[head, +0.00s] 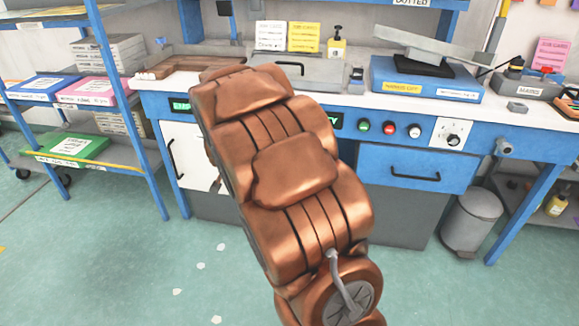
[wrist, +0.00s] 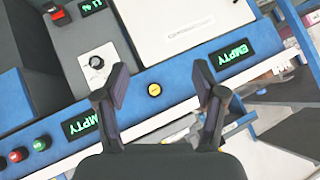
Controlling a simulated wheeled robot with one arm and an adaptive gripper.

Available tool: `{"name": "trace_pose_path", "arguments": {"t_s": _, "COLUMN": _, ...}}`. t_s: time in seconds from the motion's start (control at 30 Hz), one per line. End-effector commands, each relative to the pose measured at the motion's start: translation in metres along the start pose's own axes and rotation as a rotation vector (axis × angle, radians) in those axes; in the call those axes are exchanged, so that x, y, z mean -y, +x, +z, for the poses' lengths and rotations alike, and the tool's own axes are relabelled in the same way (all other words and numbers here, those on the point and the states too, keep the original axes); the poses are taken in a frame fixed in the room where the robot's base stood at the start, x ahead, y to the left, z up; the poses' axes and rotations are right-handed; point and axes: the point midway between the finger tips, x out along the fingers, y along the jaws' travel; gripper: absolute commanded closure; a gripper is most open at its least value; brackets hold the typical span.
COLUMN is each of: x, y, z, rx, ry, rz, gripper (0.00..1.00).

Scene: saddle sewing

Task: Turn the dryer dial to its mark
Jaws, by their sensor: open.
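In the wrist view a dark dial (wrist: 97,62) with a pale pointer sits on a white plate on the front of a grey unit (wrist: 82,36). Small print on the plate is too blurred to read. My gripper (wrist: 160,82) is open and empty. Its left finger is close beside the plate in the picture, and the dial lies outside the gap between the fingers. No contact with the dial shows. In the head view my copper arm covers the middle of the bench, and neither the gripper nor this dial is visible there.
A yellow button (wrist: 154,89) on the blue rail shows between the fingers. A red button (wrist: 55,12) sits near the dial. Another dial (head: 453,140) is on the bench front, right of the coloured buttons (head: 389,128). A bin (head: 472,222) stands right; shelves (head: 68,88) stand left.

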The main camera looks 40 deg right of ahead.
Motion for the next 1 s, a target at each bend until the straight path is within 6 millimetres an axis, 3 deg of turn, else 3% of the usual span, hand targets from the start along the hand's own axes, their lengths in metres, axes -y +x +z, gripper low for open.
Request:
{"name": "trace_pose_path", "arguments": {"t_s": 0.03, "x": -0.018, "y": 0.033, "z": 0.001, "rx": -0.055, "ry": 0.037, "rz": 0.004, "gripper": 0.3}}
{"name": "trace_pose_path", "arguments": {"t_s": 0.1, "x": -0.033, "y": 0.063, "z": -0.009, "rx": -0.137, "ry": 0.089, "rz": 0.002, "gripper": 0.3}}
{"name": "trace_pose_path", "arguments": {"t_s": 0.3, "x": -0.085, "y": 0.136, "z": -0.04, "rx": -0.383, "ry": 0.224, "rz": -0.015, "gripper": 0.3}}
{"name": "trace_pose_path", "arguments": {"t_s": 0.43, "x": -0.125, "y": 0.173, "z": -0.053, "rx": -0.539, "ry": 0.291, "rz": -0.027, "gripper": 0.3}}
{"name": "trace_pose_path", "arguments": {"t_s": 0.6, "x": -0.168, "y": 0.201, "z": -0.064, "rx": -0.704, "ry": 0.348, "rz": -0.048, "gripper": 0.3}}
{"name": "trace_pose_path", "arguments": {"t_s": 0.7, "x": -0.183, "y": 0.208, "z": -0.069, "rx": -0.769, "ry": 0.367, "rz": -0.06, "gripper": 0.3}}
{"name": "trace_pose_path", "arguments": {"t_s": 1.0, "x": -0.196, "y": 0.216, "z": -0.08, "rx": -0.825, "ry": 0.381, "rz": -0.069, "gripper": 0.3}}
